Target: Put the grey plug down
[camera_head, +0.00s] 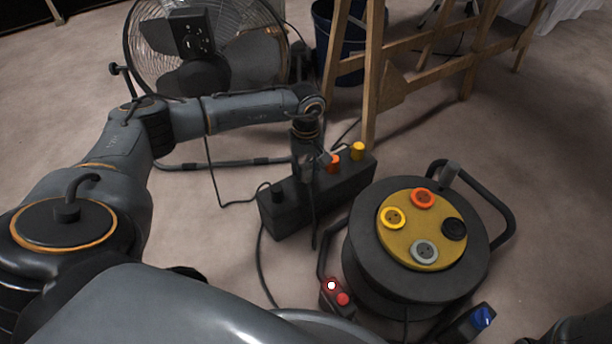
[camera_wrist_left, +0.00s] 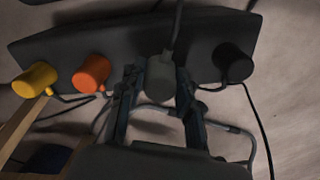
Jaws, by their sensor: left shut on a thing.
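The grey plug (camera_wrist_left: 160,80) is between the two fingers of my left gripper (camera_wrist_left: 157,85) in the left wrist view. The gripper also shows in the head view (camera_head: 306,178), pointing down at the long black rack (camera_head: 345,183). The fingers are shut on the plug, and its cable runs up across the rack. In the wrist view the plug lies in front of the rack (camera_wrist_left: 120,38), between the orange plug (camera_wrist_left: 92,73) and the black plug (camera_wrist_left: 232,62). I cannot tell whether it is seated. The gripper hides the plug in the head view.
The yellow plug (camera_head: 358,150) stands at the rack's right end. A cable reel (camera_head: 365,260) with coloured sockets stands right of it. A red switch box (camera_head: 335,297) is in front. A fan (camera_head: 210,50) and a wooden trestle (camera_head: 372,80) stand behind. Cables lie on the floor.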

